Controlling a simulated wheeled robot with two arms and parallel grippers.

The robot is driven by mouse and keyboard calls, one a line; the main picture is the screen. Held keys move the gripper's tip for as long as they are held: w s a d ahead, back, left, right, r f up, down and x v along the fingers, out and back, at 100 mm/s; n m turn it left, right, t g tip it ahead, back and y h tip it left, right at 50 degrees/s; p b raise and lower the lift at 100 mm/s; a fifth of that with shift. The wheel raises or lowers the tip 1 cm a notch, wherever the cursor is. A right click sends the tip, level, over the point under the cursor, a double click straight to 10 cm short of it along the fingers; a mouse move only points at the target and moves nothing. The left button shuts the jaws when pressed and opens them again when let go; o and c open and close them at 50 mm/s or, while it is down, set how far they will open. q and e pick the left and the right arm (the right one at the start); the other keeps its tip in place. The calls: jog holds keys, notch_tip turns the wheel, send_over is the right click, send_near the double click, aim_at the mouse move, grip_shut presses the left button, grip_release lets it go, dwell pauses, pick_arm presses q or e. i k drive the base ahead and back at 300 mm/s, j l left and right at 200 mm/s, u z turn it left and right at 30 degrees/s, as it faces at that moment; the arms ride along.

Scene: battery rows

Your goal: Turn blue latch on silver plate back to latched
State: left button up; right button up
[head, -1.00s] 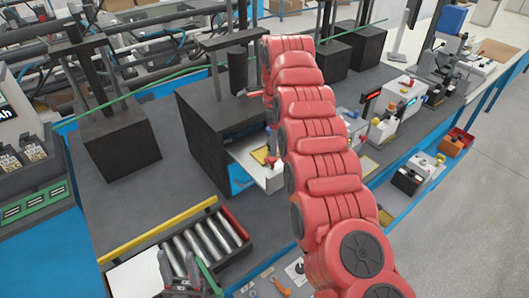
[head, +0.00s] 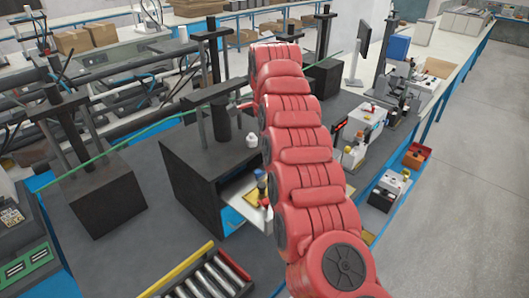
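A silver plate (head: 236,191) sticks out from the front of a black press block (head: 195,180) in the middle of the bench. A yellow patch lies on it. A small upright part (head: 262,188), dark blue on top with yellow and red below, stands at the plate's right side by my arm. It is too small to tell whether this is the blue latch or how it is turned. My red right arm rises from the lower right and covers the area right of the plate. My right gripper is hidden or out of frame. My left gripper is not in view.
A roller tray with a yellow edge bar (head: 180,270) is at the bottom. Another black press block (head: 100,185) stands left. White machines (head: 365,120) and small boxes (head: 388,190) are to the right. Grey bench top is bare between the press blocks.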

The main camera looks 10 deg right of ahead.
aim_at(257, 172)
jog(key=l, duration=0.75)
jog(key=k+l, duration=0.15)
jog(key=l, duration=0.6)
